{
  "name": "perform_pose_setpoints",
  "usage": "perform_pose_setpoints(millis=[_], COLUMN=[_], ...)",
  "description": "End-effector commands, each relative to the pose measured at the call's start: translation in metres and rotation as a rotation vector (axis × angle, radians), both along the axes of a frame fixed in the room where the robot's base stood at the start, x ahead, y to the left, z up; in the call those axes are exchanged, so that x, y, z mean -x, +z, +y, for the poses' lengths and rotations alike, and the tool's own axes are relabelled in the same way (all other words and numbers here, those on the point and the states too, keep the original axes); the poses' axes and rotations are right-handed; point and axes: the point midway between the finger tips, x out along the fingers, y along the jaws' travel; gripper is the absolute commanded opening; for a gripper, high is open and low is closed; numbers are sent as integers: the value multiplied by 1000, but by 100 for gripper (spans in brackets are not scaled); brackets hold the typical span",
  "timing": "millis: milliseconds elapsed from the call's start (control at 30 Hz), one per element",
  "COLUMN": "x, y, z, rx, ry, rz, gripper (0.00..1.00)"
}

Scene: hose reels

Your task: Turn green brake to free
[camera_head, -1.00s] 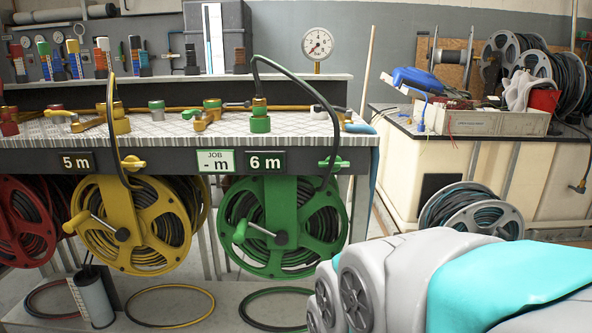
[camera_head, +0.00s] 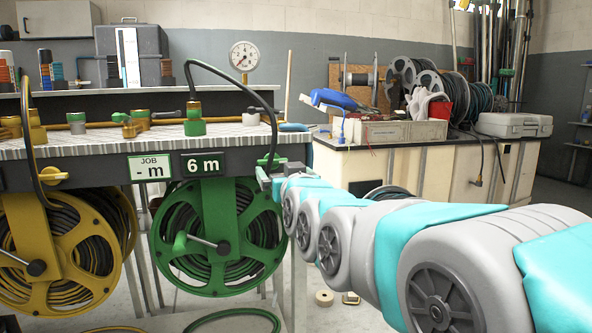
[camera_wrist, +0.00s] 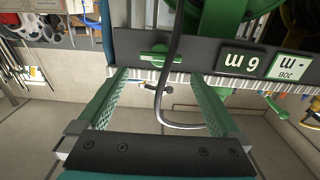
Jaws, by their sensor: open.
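The green brake handle (camera_head: 268,160) is on the bench's front rail, right of the 6 m sign (camera_head: 203,165) and above the green hose reel (camera_head: 217,235). In the wrist view the green brake handle (camera_wrist: 160,55) lies roughly along the rail, with the dark hose (camera_wrist: 174,75) passing in front of its side. My gripper (camera_head: 264,180) is at the rail's right end, close to the handle and partly hidden by my arm. In the wrist view my gripper (camera_wrist: 160,80) is open, its two green fingers either side of the handle and apart from it, with nothing held.
The yellow brake handle (camera_head: 54,176) and yellow reel (camera_head: 65,245) are to the left. The JOB sign (camera_head: 149,167) shows "- m". A pressure gauge (camera_head: 244,57) stands on the bench. A second bench (camera_head: 430,170) with tools and reels stands at the right.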

Motion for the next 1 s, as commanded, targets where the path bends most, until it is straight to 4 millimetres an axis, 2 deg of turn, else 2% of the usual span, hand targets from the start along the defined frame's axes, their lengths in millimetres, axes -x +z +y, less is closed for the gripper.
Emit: perform_pose_setpoints(millis=[267,700,1000], x=[-18,-68,-74], y=[-2,-1,-1], z=[5,19,21], rx=[1,2,1], ry=[-1,-1,-1], rz=[4,3,4], gripper=[100,100,100])
